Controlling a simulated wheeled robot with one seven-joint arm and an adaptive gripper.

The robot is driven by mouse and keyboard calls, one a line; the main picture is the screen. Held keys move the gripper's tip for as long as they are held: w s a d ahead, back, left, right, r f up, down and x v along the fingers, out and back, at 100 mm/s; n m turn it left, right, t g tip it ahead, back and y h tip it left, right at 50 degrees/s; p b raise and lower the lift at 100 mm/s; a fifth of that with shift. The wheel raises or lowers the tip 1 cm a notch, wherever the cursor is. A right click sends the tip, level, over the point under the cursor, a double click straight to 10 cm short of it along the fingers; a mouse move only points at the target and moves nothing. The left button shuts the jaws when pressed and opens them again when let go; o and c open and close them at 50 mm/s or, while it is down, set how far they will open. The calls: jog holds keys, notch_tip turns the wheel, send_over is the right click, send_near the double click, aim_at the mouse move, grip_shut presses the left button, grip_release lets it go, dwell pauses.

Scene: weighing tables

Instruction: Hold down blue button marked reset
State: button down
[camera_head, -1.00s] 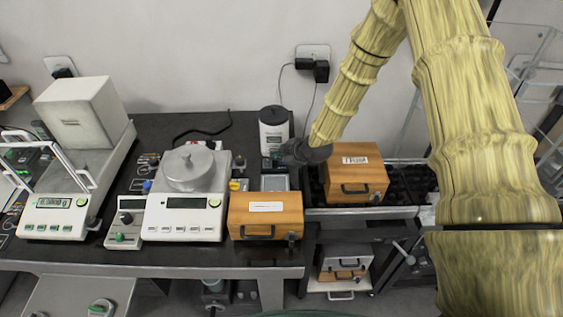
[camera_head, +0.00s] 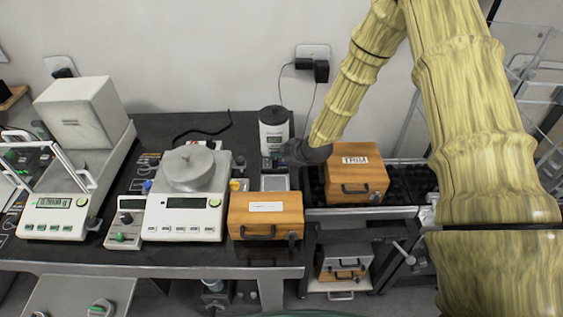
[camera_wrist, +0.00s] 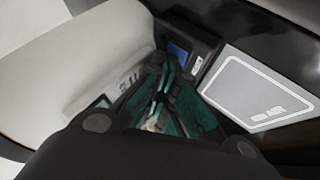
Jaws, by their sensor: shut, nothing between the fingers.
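My gripper (camera_wrist: 160,95) points down at a small dark unit (camera_wrist: 205,45) with a blue rectangular face (camera_wrist: 178,52) in the wrist view. The fingers are shut and empty, with their tips just in front of the blue face. I cannot tell whether they touch it, or whether it is a button or a display. No reset marking is readable. In the head view my gripper (camera_head: 285,156) is at the foot of a white and dark cylindrical device (camera_head: 274,131) and hides most of the small unit.
A grey plate (camera_wrist: 256,88) lies right of the unit in the wrist view. In the head view, a wooden box (camera_head: 265,215) stands in front, and another box marked TRIM (camera_head: 356,178) stands right. A round-pan balance (camera_head: 188,205) is left. Cables hang from a wall outlet (camera_head: 312,55).

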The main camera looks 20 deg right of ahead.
dwell(0.4)
jog(key=shift+r+p, duration=0.4)
jog(key=shift+r, duration=0.4)
jog(key=shift+r+p, duration=1.35)
jog(key=shift+r, duration=1.15)
